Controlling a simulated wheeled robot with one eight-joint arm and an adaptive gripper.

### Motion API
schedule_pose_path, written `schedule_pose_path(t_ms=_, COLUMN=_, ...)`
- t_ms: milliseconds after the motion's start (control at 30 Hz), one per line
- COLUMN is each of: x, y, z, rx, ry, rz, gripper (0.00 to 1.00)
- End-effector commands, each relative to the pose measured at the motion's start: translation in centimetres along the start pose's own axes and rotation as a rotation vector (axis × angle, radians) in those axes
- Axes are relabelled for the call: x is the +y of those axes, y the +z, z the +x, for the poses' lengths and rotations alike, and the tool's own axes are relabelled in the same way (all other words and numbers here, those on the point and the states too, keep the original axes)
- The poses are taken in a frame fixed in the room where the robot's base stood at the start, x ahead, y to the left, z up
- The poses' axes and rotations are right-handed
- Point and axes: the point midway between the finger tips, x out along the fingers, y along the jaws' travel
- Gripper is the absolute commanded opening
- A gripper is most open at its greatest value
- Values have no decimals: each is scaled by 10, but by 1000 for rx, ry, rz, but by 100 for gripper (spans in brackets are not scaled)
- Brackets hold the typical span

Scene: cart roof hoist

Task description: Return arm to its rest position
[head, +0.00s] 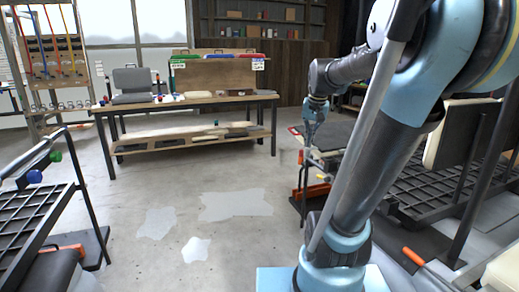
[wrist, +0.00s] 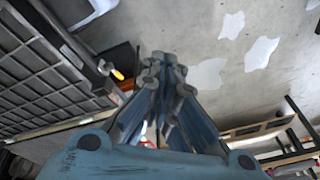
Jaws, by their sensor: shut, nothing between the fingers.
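My gripper (head: 312,132) hangs from my raised, bent arm on the right side of the head view, pointing down. In the wrist view its fingers (wrist: 165,75) are together at the tips, with nothing between them. It is in the air, beside the cart (head: 425,180) on the right. In the wrist view, a dark grid panel (wrist: 45,70) of the cart lies to the left of the fingers. My arm hides part of the cart in the head view.
A workbench (head: 200,101) with a grey seat-like object (head: 132,82) stands at the back. Another gridded cart (head: 30,218) is at the left edge. A tool rack (head: 50,60) stands at the far left. The concrete floor (head: 190,190) in the middle is clear, with pale patches.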

Motion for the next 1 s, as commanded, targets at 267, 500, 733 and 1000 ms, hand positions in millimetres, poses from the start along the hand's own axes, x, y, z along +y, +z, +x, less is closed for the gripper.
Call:
schedule_pose_path(t_ms=267, x=23, y=79, z=30, rx=-20, ry=22, rz=-87, gripper=0)
schedule_pose_path(t_ms=500, x=44, y=144, z=63, rx=-39, ry=43, rz=-161, gripper=0)
schedule_pose_path(t_ms=733, x=62, y=200, z=98, rx=-56, ry=59, rz=-230, gripper=0)
schedule_pose_path(t_ms=1000, x=75, y=234, z=122, rx=-69, ry=70, rz=-275, gripper=0)
